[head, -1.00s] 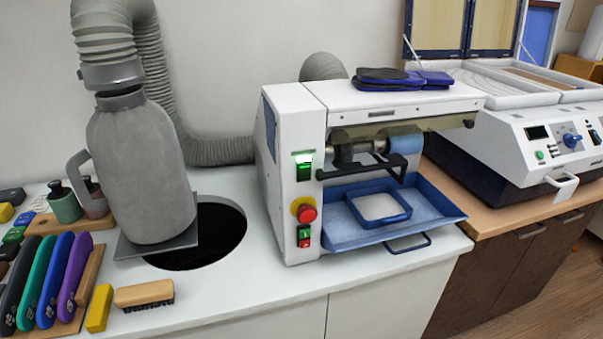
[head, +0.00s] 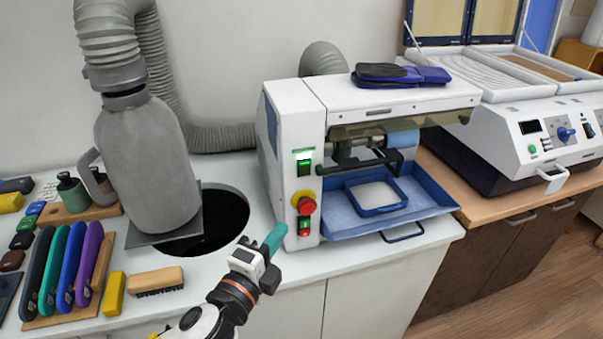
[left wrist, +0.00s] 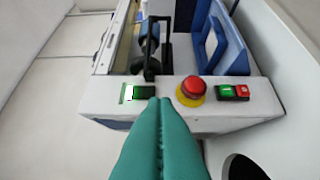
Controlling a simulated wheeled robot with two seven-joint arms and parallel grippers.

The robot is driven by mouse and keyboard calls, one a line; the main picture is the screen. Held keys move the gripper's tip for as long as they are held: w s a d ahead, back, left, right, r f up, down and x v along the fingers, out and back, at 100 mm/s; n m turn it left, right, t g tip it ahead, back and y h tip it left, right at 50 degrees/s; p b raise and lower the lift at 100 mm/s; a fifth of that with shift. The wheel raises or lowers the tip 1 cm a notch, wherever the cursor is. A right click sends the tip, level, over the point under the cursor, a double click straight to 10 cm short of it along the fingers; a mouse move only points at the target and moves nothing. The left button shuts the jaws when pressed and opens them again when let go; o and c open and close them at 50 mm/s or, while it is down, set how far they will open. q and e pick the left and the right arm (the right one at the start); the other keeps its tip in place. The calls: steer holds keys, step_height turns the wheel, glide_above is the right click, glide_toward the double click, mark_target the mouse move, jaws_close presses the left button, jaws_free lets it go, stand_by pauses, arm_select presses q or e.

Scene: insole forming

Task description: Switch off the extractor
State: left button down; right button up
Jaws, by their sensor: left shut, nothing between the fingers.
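The white machine (head: 297,120) has a front panel with a dark green rocker switch (head: 304,167) below a lit green-white lamp (head: 304,155). Below it are a red mushroom button (head: 306,205) on a yellow collar and a green-and-red switch pair (head: 304,226). The grey extractor canister (head: 150,165) and its hose (head: 104,35) stand at the left. My left gripper (head: 275,236), with teal fingers, is shut and empty, near the panel's lower left. In the left wrist view, its fingertips (left wrist: 160,103) point between the rocker switch (left wrist: 143,92) and red button (left wrist: 191,90). My right gripper is not in view.
A round dark hole (head: 215,222) opens in the white counter. A blue tray (head: 335,218) juts from the machine. A wooden brush (head: 155,281), yellow block (head: 113,293) and several coloured tools lie at the left. Another white machine (head: 545,130) stands at the right.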

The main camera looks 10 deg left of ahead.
arm_select(q)
steer(key=r, duration=0.1)
steer(key=s+d+r+m+h, duration=0.1)
steer(key=shift+r+m, duration=0.3)
steer(key=shift+w, duration=0.1)
steer(key=p, duration=0.5)
glide_toward(305, 170)
steer(key=w+d, duration=0.4)
steer(key=w, duration=0.1)
steer(key=shift+w+a+r, duration=0.4)
steer(key=shift+w, duration=0.05)
